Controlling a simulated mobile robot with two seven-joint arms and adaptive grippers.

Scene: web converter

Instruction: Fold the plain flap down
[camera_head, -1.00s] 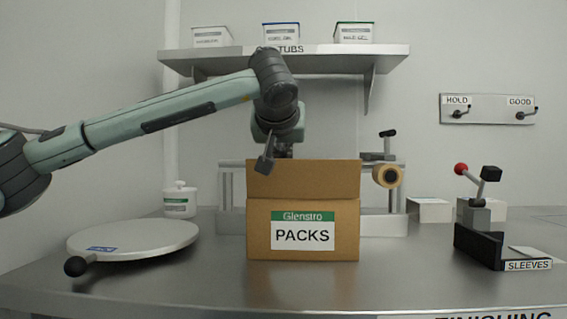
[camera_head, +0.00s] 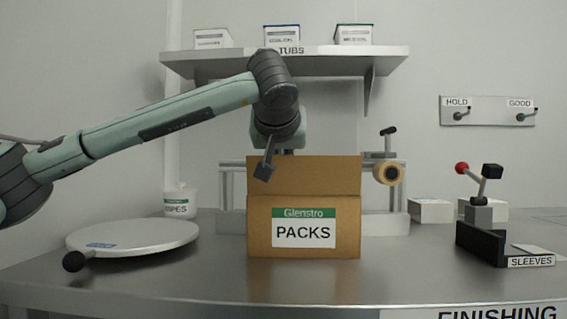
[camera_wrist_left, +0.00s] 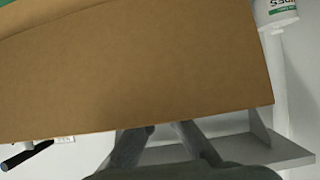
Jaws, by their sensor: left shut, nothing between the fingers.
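A brown cardboard box (camera_head: 258,238) with a "Glenstro PACKS" label stands upright on the metal bench. A plain flap (camera_head: 320,177) without a label rises from its front top edge. My left gripper (camera_head: 264,172) points down at the flap's top edge, left of its middle, and one finger shows in front of the flap. The wrist view shows a broad cardboard face (camera_wrist_left: 140,70), with the shut left gripper (camera_wrist_left: 160,128) at its edge; the fingertips are partly hidden there. The box's inside is hidden. My right gripper is out of view.
A round white turntable (camera_head: 135,236) with a black knob lies left of the box. A stand with a tape roll (camera_head: 388,173) is behind it. A black sleeve holder (camera_head: 480,243) stands at right. A shelf (camera_head: 200,57) with tubs hangs above. Bench in front is clear.

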